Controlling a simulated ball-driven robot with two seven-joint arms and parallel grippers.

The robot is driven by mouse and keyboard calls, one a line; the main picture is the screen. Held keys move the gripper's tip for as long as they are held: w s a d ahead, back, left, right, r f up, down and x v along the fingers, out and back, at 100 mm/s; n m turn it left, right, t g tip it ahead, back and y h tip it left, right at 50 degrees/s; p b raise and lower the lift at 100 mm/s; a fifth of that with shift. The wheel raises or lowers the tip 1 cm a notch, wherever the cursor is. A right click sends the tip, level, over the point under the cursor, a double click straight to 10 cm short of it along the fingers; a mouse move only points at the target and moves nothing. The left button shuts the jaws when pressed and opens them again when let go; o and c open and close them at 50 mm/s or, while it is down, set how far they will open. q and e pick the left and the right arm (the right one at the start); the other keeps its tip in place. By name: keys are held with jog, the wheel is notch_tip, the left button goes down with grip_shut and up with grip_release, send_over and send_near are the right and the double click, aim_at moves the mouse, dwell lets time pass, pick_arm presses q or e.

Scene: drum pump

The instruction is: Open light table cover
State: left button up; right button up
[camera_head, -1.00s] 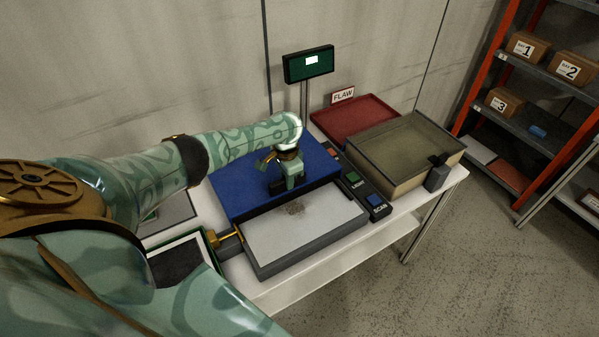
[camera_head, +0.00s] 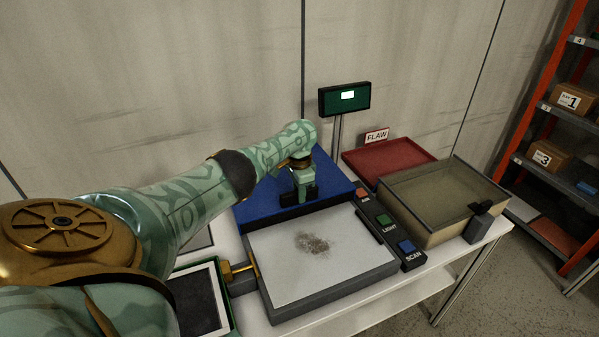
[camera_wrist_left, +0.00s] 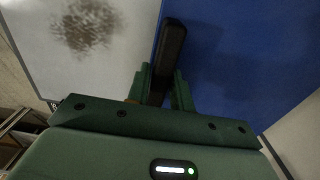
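The light table (camera_head: 330,275) has a pale white top in a dark grey frame, with a grey-brown smudge (camera_head: 312,243) on it. Its blue cover (camera_head: 258,213) lies flat over the back part, and the front part is bare. My left gripper (camera_head: 302,193) reaches down at the cover's front edge. In the left wrist view, the gripper (camera_wrist_left: 162,90) has its fingers close on both sides of the cover's black handle (camera_wrist_left: 172,45). The blue cover (camera_wrist_left: 240,60) and the pale top lie on either side of the handle. My right gripper is not in view.
A button strip (camera_head: 385,222) runs along the table's right side. A display (camera_head: 345,98) stands on a post behind. A green-edged framed panel (camera_head: 200,300) lies to the left. Shelving (camera_head: 545,160) stands far right.

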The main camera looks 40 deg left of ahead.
pick_arm(q)
jog(key=shift+o, duration=1.2)
notch_tip(320, 180, up, 16)
jog(key=p, duration=0.8)
jog(key=shift+r+p, duration=0.15)
jog(key=shift+p, duration=0.2)
